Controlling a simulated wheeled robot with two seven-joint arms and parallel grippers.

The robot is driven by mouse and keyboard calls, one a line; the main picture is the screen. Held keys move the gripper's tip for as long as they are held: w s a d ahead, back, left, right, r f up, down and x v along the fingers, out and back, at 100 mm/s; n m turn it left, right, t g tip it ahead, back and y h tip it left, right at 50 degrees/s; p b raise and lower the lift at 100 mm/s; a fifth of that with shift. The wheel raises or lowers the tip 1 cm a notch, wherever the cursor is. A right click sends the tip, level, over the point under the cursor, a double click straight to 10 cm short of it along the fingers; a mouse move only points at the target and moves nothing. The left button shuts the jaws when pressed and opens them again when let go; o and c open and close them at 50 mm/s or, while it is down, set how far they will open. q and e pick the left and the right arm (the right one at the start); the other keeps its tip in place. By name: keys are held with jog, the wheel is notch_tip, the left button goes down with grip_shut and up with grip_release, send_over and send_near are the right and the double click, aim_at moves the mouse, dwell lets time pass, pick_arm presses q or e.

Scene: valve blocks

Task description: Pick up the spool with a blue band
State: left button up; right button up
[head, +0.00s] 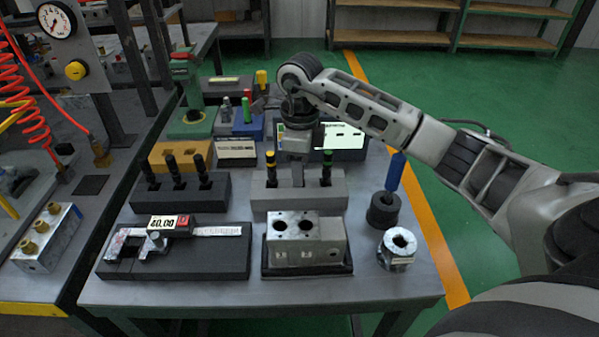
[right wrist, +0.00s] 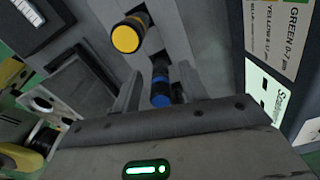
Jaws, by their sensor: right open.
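A grey block rack (head: 257,200) in the middle of the bench holds upright black spools. The spool with a yellow band (head: 270,168) stands at its left, the spool with a green band (head: 327,167) at its right. My right gripper (head: 298,180) is pointed down between them, over the middle of the rack. In the right wrist view, the spool with a blue band (right wrist: 160,92) stands between the open fingers of this gripper. In the head view the gripper hides it. The yellow-topped spool (right wrist: 127,36) is just beside the fingers. My left gripper is out of view.
Another rack (head: 160,195) with several black spools stands to the left. In front are a caliper on a dark tray (head: 220,262) and a metal valve block (head: 305,245). A metal fitting (head: 398,248) and a blue-handled tool (head: 394,172) stand at the right. A sign (head: 342,136) stands behind.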

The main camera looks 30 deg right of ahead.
jog(key=shift+f, duration=0.85)
grip_shut()
jog(key=shift+r, duration=0.1)
